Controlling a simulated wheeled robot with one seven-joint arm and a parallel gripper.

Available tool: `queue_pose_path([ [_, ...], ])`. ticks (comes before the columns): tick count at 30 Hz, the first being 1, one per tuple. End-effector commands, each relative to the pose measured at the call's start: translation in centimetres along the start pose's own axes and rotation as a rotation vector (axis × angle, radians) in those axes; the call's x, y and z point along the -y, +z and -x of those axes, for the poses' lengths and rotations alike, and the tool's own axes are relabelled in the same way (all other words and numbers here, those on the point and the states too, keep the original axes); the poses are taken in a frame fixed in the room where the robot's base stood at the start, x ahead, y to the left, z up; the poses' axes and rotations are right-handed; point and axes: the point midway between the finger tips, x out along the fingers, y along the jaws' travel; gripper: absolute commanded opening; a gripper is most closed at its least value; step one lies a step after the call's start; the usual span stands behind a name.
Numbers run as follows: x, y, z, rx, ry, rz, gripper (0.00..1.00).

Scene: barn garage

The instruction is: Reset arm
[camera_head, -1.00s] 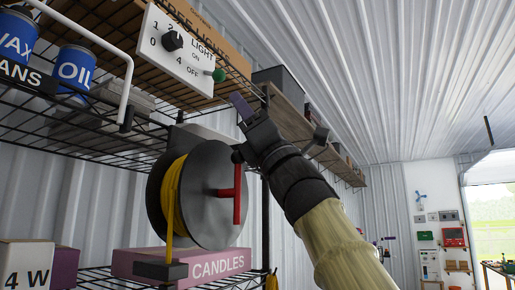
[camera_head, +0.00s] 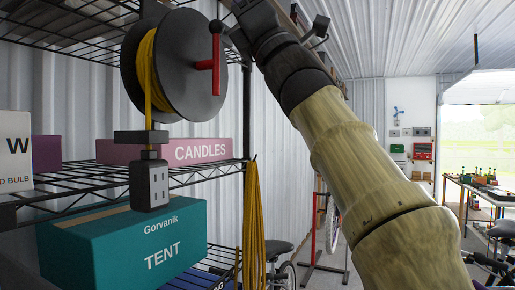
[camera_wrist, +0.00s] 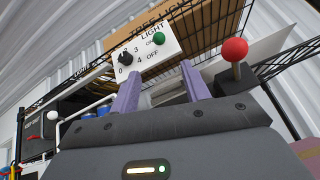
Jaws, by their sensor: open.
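My gripper (camera_wrist: 164,82) shows in the wrist view as two purple fingers standing apart, with nothing between them. Beyond the fingers is a white LIGHT panel (camera_wrist: 172,52) with a black dial (camera_wrist: 125,59) and a green knob (camera_wrist: 159,39). The fingers overlap the panel's lower edge in the picture; I cannot tell how far off it is. In the head view my arm rises from the lower right to the top edge, and the fingers are out of that frame.
A reel (camera_head: 178,75) of yellow cord with a red handle (camera_head: 214,65) hangs just left of my wrist. A red-ball lever (camera_wrist: 235,52) stands right of the fingers. A CANDLES box (camera_head: 160,152) and teal TENT box (camera_head: 125,240) sit on wire shelves. A workbench (camera_head: 480,190) is far right.

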Motion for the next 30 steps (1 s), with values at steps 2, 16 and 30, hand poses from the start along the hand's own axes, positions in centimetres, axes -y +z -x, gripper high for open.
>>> queue_pose_path([
  [2, 0.2, 0.0, 0.1, 0.0, -0.005, -0.004, 0.47],
  [16, 18.1, -4.1, 10.1, 0.1, -0.541, -0.51, 0.47],
  [30, 30.9, -12.3, 34.3, 0.508, -1.241, -1.059, 0.47],
])
